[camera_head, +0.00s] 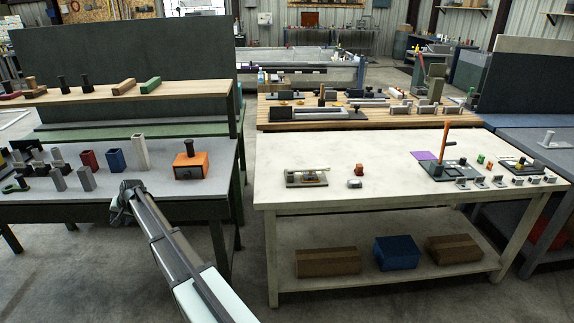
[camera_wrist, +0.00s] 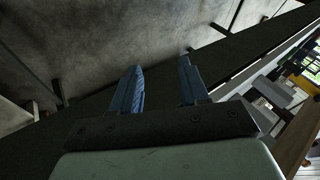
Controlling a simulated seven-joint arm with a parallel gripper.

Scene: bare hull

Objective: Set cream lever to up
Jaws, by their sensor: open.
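A small grey fixture (camera_head: 307,180) stands at the left of the pale table, with a pale cream bar (camera_head: 308,169) lying nearly level across its top. This bar looks like the cream lever, but it is too small to be sure. My gripper (camera_head: 126,188) is at the front edge of the left grey table, well to the left of the fixture and apart from it. In the wrist view my gripper (camera_wrist: 162,64) shows two blue fingers spread apart with nothing between them. The lever does not show in the wrist view.
An upright orange lever on a dark base (camera_head: 447,170) stands at the right of the pale table (camera_head: 340,155). An orange box (camera_head: 190,166) and several blocks stand on the left table. A floor gap separates the tables.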

